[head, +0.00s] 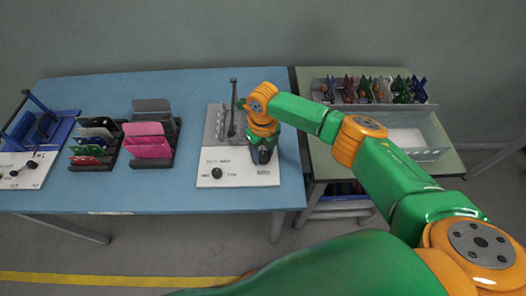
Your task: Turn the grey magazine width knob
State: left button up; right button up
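A white and grey device (240,180) stands on the blue table, with a black round knob (216,173) on the left of its front panel. Small print on the panel is too small to read, so I cannot tell whether this is the magazine width knob. My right gripper (262,157) points down over the right part of this device, to the right of the knob and apart from it. Its dark fingers are small and seen from above, so their opening is unclear. It hides part of the device behind it. My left gripper is not in view.
Another white and blue device (22,180) with dark knobs stands at the far left. Racks hold green, red and dark plates (88,150) and pink plates (148,140). A dark post (234,97) rises behind my gripper. A tray with several tools (385,88) stands right.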

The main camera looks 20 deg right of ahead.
grip_shut()
jog(key=shift+m, duration=0.3)
